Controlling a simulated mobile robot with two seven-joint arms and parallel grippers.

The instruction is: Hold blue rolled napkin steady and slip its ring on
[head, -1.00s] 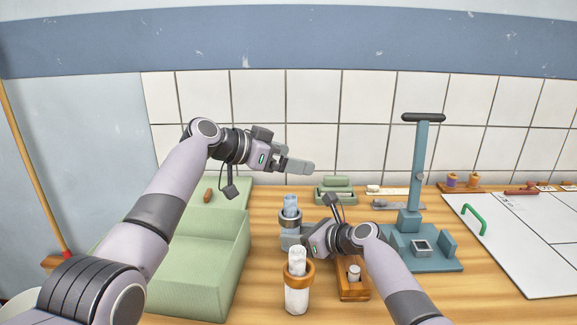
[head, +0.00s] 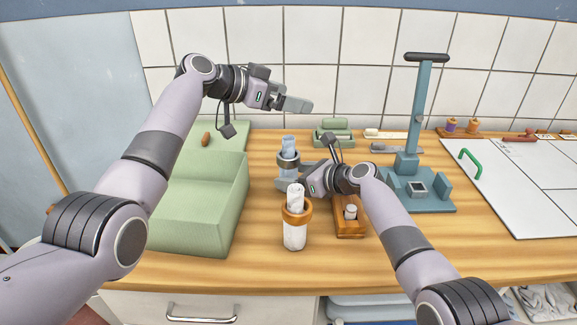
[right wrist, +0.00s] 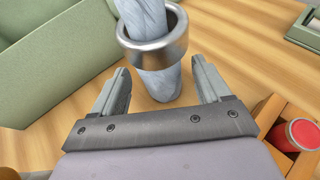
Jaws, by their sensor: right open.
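The blue rolled napkin (head: 289,143) stands upright on the wooden table. A silvery metal ring (head: 288,160) is around it, below its top end. In the right wrist view the ring (right wrist: 152,46) encircles the napkin (right wrist: 159,84), with napkin showing above and below it. My right gripper (head: 284,177) is low at the napkin. In the right wrist view its open fingers stand on either side of the napkin below the ring, with gaps. My left gripper (head: 300,104) is in the air above and behind the napkin; its finger gap does not show.
A white rolled napkin (head: 295,235) with a wooden ring (head: 297,213) stands in front of my right gripper. A wooden holder (head: 349,229) is beside it. A green padded block (head: 200,210) is at left, a blue press stand (head: 420,190) at right.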

